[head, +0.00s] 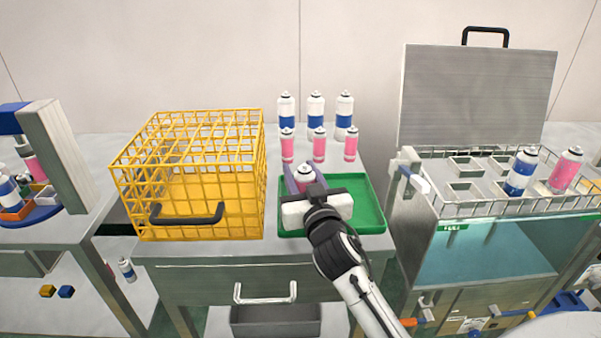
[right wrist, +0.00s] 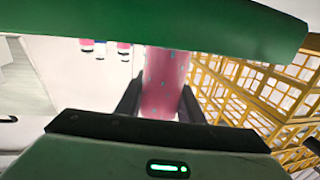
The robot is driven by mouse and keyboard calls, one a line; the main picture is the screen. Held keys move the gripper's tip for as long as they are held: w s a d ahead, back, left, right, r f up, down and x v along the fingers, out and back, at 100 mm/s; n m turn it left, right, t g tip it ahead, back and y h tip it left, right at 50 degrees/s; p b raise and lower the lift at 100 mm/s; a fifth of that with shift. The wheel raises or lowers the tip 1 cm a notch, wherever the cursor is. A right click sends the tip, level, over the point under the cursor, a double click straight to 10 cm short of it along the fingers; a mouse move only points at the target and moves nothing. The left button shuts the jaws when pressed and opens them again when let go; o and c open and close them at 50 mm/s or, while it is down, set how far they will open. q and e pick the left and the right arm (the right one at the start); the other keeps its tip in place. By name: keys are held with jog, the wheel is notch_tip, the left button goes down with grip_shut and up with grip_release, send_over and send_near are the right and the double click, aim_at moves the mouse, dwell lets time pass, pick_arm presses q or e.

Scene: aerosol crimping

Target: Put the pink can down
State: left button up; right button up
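The pink can (head: 304,174) is upright at the left part of the green tray (head: 368,208), between the fingers of my right gripper (head: 303,184). In the right wrist view, the pink can (right wrist: 163,85) sits between the two dark fingers, which appear to touch its sides. Its end meets the green tray edge (right wrist: 190,25) in that view; I cannot tell whether it rests on the tray. My left gripper is not in view.
A yellow wire basket (head: 190,190) stands left of the tray. Several white-blue cans (head: 315,108) and pink cans (head: 319,146) stand behind it. A machine with a raised lid (head: 478,95) and a wire rack holding cans (head: 563,170) is at right. The tray's right side is clear.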

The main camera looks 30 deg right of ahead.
jog(key=o, duration=0.4)
jog(key=shift+o, duration=0.2)
jog(key=v, duration=0.7)
jog(key=shift+s+a+r, duration=0.1)
jog(key=shift+s+r, duration=0.05)
jog(key=shift+s, duration=0.1)
